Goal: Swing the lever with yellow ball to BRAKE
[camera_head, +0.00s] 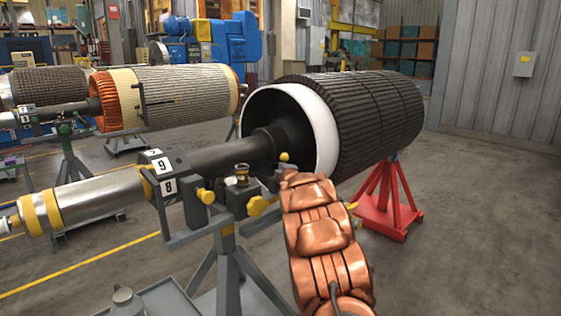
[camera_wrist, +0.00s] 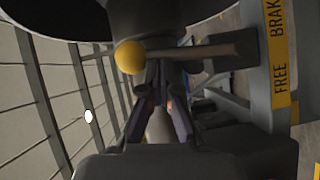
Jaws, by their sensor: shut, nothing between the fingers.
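The lever's yellow ball (camera_wrist: 130,57) is in the upper left of the wrist view. Its brownish rod (camera_wrist: 210,50) runs right from it, across and just above my fingertips. My gripper (camera_wrist: 162,98) is shut and empty, close to the rod and right of the ball; I cannot tell whether it touches. A yellow plate (camera_wrist: 278,60) at the right reads FREE lower down and BRAKE higher up. I cannot tell which word the lever points to. In the head view the small yellow ball (camera_head: 285,157) shows just above the end of my copper-coloured arm, which hides my gripper.
A large dark ribbed rotor (camera_head: 365,115) lies beyond, its shaft (camera_head: 215,155) crossing a grey stand (camera_head: 228,265) with yellow knobs. A red stand (camera_head: 388,205) is at the right. A second rotor (camera_head: 175,95) lies behind left. The floor at far right is clear.

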